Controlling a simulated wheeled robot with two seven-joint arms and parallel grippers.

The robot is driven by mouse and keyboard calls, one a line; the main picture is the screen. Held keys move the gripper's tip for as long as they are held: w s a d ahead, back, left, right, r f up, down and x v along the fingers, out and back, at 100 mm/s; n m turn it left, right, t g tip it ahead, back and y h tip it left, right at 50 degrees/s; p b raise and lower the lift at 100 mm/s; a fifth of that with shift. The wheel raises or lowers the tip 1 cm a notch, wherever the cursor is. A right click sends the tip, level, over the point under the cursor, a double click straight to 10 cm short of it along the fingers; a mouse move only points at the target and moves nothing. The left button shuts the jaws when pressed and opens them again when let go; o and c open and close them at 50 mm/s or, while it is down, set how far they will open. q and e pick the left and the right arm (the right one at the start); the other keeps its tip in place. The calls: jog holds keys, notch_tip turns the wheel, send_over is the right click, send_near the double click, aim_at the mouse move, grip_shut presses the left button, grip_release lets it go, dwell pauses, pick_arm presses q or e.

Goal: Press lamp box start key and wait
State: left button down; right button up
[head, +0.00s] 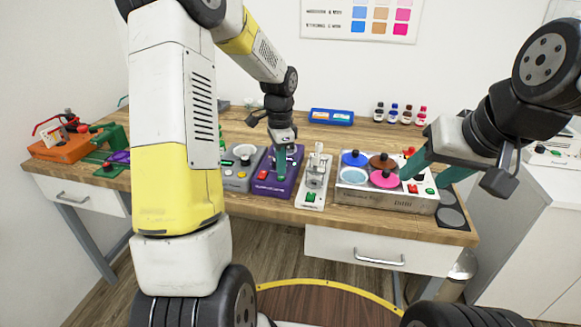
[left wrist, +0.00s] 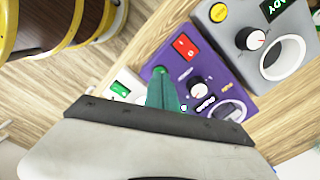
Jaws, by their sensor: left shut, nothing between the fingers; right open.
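A purple box (head: 275,188) stands near the front edge of the table. It has a red key (head: 262,175) at its front left and lettering too small to read; I take it as the lamp box. My left gripper (head: 281,170) is shut, empty and pointing down over this box. In the left wrist view the purple box (left wrist: 208,72) shows a red switch (left wrist: 184,47) and a white dial (left wrist: 198,88). My right gripper (head: 436,172) is open and empty.
A grey box (head: 238,178) stands left of the purple one, a white device (head: 313,183) right of it. A box with coloured discs (head: 385,195) is under my right gripper. Small bottles (head: 400,114) and a blue tray (head: 331,118) stand behind. An orange box (head: 62,150) is far left.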

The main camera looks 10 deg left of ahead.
pick_arm(q)
jog(key=shift+f, duration=0.85)
dwell(0.4)
notch_tip(320, 180, up, 8)
dwell(1.0)
jog(key=s+r+n+t, duration=0.3)
jog(key=s+r+n, duration=0.3)
jog(key=s+r, duration=0.5)
jog(key=s+d+n+t+h, duration=0.2)
jog(key=s+n, duration=0.3)
jog(key=s, duration=0.8)
jog(key=shift+s+r+n+t, duration=0.15)
jog(key=shift+r+n+t, duration=0.2)
jog(key=shift+t, duration=0.25)
